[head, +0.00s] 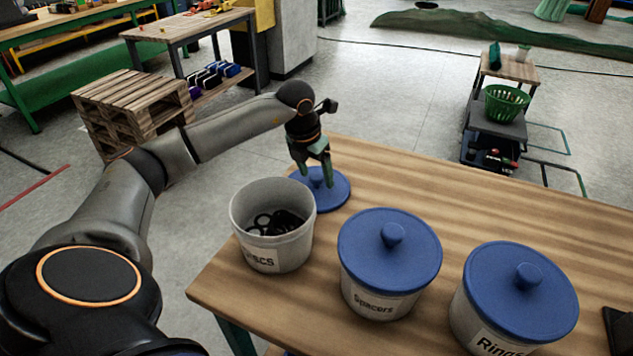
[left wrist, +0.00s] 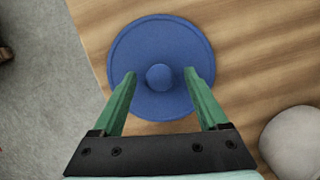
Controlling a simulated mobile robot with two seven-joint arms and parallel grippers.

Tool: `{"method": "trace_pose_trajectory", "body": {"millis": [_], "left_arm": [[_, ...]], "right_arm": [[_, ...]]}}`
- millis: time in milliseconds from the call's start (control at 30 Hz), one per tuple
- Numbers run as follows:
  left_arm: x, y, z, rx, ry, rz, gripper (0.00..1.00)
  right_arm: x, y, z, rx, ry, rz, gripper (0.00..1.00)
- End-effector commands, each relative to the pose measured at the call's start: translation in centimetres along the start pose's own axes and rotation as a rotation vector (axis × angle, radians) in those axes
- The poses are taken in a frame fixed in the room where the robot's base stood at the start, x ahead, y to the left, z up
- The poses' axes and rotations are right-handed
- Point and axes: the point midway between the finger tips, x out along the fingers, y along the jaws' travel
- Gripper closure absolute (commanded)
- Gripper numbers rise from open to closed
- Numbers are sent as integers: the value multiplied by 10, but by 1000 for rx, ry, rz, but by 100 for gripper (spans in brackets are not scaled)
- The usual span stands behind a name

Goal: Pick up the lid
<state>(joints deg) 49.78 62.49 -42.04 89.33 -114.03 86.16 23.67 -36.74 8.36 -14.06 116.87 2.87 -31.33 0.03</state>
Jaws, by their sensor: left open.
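A round blue lid (head: 333,192) with a knob lies flat on the wooden table near its far left corner, behind an open tub. It also shows in the left wrist view (left wrist: 160,100). My left gripper (head: 318,180) is open and points down over this lid. In the left wrist view its green fingers (left wrist: 160,78) are on either side of the round knob, with gaps on both sides. Whether the fingertips touch the lid is not clear. My right gripper is not in view.
An open grey tub (head: 272,225) marked "SCS" holds dark rings. To its right stand a lidded "Spacers" tub (head: 375,300) and a lidded "Rings" tub (head: 480,335). The table (head: 440,200) is clear behind them. A cart with a green basket (head: 505,103) stands farther back.

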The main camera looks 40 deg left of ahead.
Motion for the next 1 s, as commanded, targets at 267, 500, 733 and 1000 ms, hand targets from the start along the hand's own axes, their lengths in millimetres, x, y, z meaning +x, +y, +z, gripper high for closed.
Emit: {"method": "trace_pose_trajectory", "body": {"millis": [267, 500, 733, 1000], "left_arm": [[0, 0, 0, 0, 0, 0, 39], [-1, 0, 0, 0, 0, 1, 66], [-1, 0, 0, 0, 0, 1, 92], [-1, 0, 0, 0, -1, 1, 100]], "right_arm": [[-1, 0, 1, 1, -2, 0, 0], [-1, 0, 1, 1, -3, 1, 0], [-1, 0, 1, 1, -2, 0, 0], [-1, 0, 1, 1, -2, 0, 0]]}}
